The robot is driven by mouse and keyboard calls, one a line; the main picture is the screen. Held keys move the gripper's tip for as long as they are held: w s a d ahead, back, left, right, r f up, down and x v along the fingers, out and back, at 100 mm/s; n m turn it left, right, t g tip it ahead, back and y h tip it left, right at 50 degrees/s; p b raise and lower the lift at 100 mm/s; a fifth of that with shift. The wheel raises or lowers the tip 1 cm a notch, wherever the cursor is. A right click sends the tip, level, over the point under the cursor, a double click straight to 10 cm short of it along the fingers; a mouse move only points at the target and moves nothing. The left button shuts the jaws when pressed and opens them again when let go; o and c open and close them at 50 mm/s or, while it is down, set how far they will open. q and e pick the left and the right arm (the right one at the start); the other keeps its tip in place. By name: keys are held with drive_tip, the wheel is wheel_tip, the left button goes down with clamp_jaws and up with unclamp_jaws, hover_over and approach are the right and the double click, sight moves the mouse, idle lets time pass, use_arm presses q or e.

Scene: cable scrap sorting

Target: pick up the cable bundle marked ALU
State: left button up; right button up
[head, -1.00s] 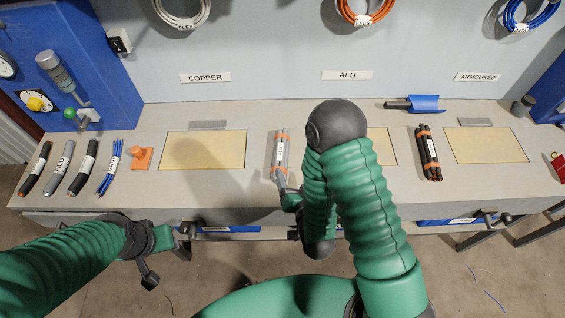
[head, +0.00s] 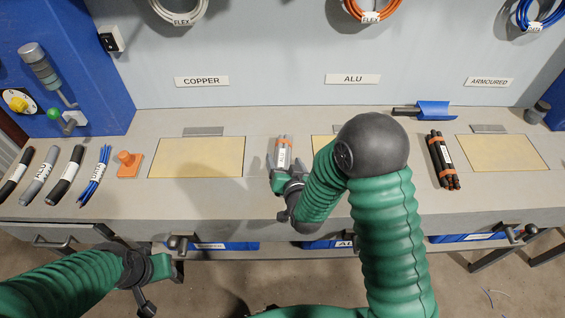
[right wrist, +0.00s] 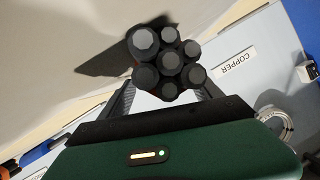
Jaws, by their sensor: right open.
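A short bundle of grey cables (head: 284,147) with orange bands and a white label lies on the bench, left of the middle sorting pad. The label's writing is too small to read. My right gripper (head: 284,177) is open at the near end of this bundle. In the right wrist view the bundle (right wrist: 167,61) shows end-on as several round dark ends between the two spread fingers (right wrist: 164,92); I cannot tell whether they touch it. A single grey cable marked ALU (head: 39,177) lies at the far left. My left gripper (head: 160,270) hangs at lower left, away from the bench; its jaws are unclear.
A wall sign ALU (head: 352,78) hangs above the middle pad (head: 323,146), partly hidden by my arm. A dark bundle with orange bands (head: 440,160) lies to the right. An orange block (head: 129,165) stands left of the COPPER pad (head: 197,158). A blue scoop (head: 435,110) lies at the back.

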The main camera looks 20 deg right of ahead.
drive_tip(key=shift+a, duration=0.2)
drive_tip(key=shift+a+r, duration=0.1)
drive_tip(key=shift+c, duration=1)
drive_tip(key=shift+s+d, duration=0.1)
drive_tip(key=shift+d, duration=0.2)
drive_tip(key=c, duration=1)
clamp_jaws()
drive_tip(key=shift+a, duration=0.15)
